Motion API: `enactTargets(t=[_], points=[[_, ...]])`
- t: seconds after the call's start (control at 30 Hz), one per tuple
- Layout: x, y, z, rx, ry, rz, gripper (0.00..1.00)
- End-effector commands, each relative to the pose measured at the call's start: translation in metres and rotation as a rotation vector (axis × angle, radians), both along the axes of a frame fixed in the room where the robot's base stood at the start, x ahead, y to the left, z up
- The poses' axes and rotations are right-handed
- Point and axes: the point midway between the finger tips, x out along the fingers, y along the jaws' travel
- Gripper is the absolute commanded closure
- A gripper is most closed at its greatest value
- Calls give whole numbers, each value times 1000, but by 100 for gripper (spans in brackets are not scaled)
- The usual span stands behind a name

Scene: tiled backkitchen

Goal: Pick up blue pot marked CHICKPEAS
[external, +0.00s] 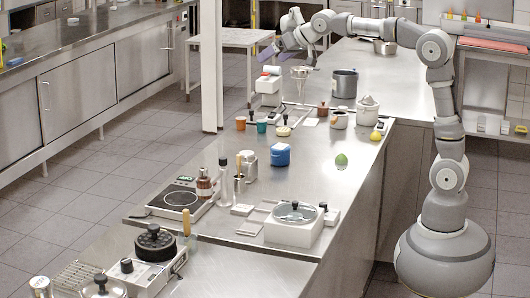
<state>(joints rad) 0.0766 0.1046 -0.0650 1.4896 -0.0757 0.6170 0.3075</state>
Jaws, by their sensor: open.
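A small blue pot (281,154) with a pale top stands upright on the steel counter, near the middle of the external view. Its marking is too small to read. My gripper (271,52) is at the end of my raised arm, at the top of the picture. It is open, well apart from the blue pot, and appears farther back along the counter. I see nothing held in it, though its fingers are small in this view.
A white jar (249,158) stands just left of the blue pot. A green fruit (341,160) lies to its right. Orange (241,123) and teal (262,126) cups stand behind. A white post (211,70) rises beside the counter. Bare steel lies around the green fruit.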

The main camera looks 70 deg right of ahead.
Motion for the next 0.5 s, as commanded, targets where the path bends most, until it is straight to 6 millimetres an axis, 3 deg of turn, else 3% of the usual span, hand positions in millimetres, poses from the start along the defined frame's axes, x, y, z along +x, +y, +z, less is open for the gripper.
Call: enactTargets(t=[0.03, 0.1, 0.2, 0.3, 0.4, 0.5], points=[[25, -24, -35, 38, 96, -75, 0], [44, -55, -97, 87, 208, -183, 0], [53, -93, -179, 136, 344, -326, 0], [47, -121, -243, 163, 441, -439, 0], [39, -136, -284, 176, 500, -510, 0], [34, -144, -306, 182, 527, -545, 0]])
